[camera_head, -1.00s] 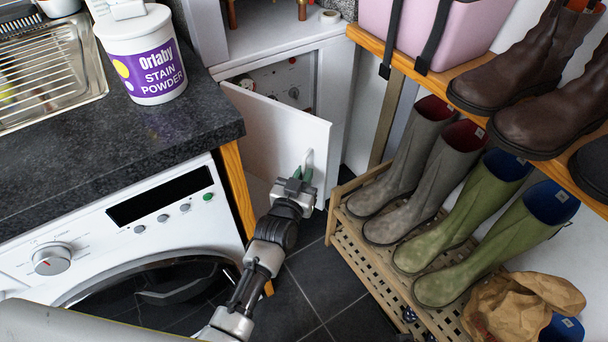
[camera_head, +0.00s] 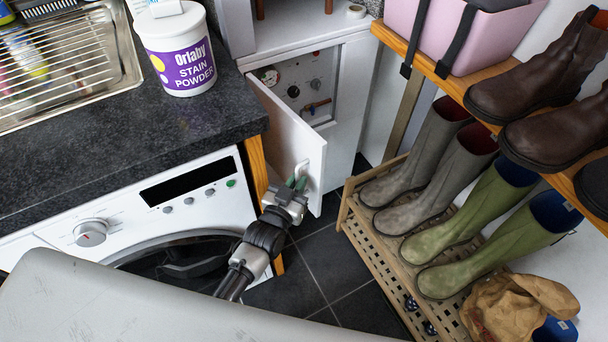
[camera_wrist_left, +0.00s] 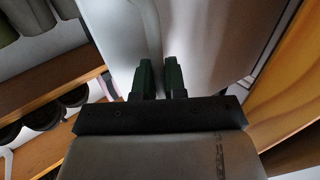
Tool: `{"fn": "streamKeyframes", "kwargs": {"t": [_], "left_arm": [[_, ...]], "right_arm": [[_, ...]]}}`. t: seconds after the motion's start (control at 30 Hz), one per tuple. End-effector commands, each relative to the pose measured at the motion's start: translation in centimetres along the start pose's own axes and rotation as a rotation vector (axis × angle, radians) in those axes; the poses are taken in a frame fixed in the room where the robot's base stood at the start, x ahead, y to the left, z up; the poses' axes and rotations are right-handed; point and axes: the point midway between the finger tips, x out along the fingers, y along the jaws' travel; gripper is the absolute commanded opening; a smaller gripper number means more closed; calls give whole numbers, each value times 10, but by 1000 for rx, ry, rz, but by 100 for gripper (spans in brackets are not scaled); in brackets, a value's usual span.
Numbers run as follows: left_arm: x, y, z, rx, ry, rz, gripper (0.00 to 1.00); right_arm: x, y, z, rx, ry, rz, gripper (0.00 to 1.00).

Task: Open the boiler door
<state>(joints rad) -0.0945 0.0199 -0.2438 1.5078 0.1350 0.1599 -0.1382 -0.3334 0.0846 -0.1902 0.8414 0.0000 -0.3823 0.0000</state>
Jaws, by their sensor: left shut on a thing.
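The white boiler door (camera_head: 287,140) stands partly open, swung out from the white cabinet. The boiler's panel with knobs and a small red-handled valve (camera_head: 304,92) shows behind it. My left gripper (camera_head: 296,184) is shut on the door's white handle (camera_head: 302,172), near the door's free edge. In the left wrist view the two green fingers (camera_wrist_left: 160,76) are close together against a pale surface, and the handle between them is hard to make out. My right gripper is not in either view.
The washing machine (camera_head: 165,205) and dark worktop (camera_head: 110,130) are close on the left. The wooden rack (camera_head: 378,240) with grey and green wellies (camera_head: 478,215) stands on the right. Dark tiled floor (camera_head: 330,265) lies clear between them.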

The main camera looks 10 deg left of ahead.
Motion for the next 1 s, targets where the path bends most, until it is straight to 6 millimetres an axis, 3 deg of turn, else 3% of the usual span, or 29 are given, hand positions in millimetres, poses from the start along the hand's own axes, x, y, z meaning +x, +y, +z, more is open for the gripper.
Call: {"fn": "streamKeyframes", "kwargs": {"t": [0.33,0.37,0.5,0.83,1.0], "left_arm": [[-1,-2,0,-1,2,-2,0],[-1,-2,0,-1,3,-2,14],[-1,-2,0,-1,2,-1,35],[-5,-1,0,0,0,0,35],[-30,-1,0,0,-2,0,35]], "right_arm": [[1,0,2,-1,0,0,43],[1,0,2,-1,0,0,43],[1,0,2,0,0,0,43],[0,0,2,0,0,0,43],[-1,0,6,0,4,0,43]]}}
